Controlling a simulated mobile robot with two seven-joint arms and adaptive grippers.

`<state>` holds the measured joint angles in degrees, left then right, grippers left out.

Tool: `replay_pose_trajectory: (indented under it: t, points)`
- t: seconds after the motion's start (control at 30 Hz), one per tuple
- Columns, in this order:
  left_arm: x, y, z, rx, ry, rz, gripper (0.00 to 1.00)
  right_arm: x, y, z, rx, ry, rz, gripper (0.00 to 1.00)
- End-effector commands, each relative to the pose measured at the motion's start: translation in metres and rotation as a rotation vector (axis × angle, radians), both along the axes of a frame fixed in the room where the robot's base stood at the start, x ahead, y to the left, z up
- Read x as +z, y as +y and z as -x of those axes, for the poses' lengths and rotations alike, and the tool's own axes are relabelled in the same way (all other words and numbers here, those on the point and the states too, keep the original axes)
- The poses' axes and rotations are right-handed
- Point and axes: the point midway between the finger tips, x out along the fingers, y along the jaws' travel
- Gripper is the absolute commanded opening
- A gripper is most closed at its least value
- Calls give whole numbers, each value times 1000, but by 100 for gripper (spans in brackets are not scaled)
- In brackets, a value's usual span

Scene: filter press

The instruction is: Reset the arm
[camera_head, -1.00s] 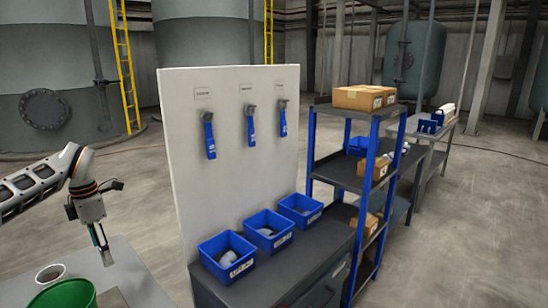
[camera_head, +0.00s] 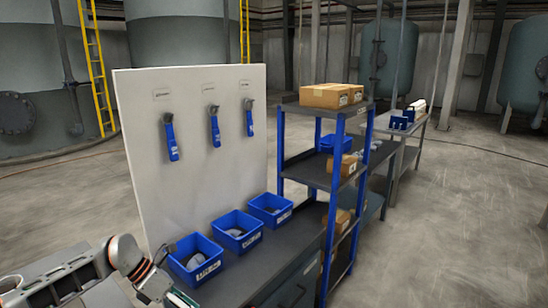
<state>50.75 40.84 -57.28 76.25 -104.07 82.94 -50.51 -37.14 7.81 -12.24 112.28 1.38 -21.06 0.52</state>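My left arm comes in at the lower left, low over the grey table. My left gripper (camera_head: 178,298) is at the bottom edge, just left of and in front of the leftmost blue bin (camera_head: 208,272). Its fingers are mostly cut off by the frame, so I cannot tell whether it is open or shut. No held object shows.
A white panel (camera_head: 140,125) with several blue-handled valves stands behind the blue bins on a dark cabinet (camera_head: 290,262). A blue-framed shelf (camera_head: 318,178) with cardboard boxes (camera_head: 325,96) is to the right. Floor (camera_head: 450,220) at right is clear.

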Motion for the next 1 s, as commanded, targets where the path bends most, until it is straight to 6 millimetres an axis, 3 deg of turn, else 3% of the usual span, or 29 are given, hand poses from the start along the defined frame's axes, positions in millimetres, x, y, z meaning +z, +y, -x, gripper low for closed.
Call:
replay_pose_trajectory:
  t: [0.03,0.1,0.2,0.3,0.4,0.53,0.67,0.87,1.0]
  points:
    - [-7,-36,16,18,29,104,70,0,0,0,1,0,1,0]
    - [-7,-80,32,71,70,253,70,1,0,0,0,-1,1,0]
    - [3,-131,50,175,147,463,70,1,0,-1,0,-2,1,0]
    - [17,-164,62,313,248,662,70,2,-1,-1,1,-3,1,0]
    - [30,-181,68,479,367,849,70,2,-1,-1,1,-3,2,0]
    - [35,-178,68,733,547,1061,70,2,-1,-1,1,-3,2,0]
    - [20,-154,69,1023,750,1235,70,2,-1,-1,1,-3,2,0]
    - [-43,-94,96,1523,1085,1417,70,1,-2,0,2,-3,3,0]
    - [-102,-51,143,1886,1314,1474,70,1,-2,0,2,-2,3,0]
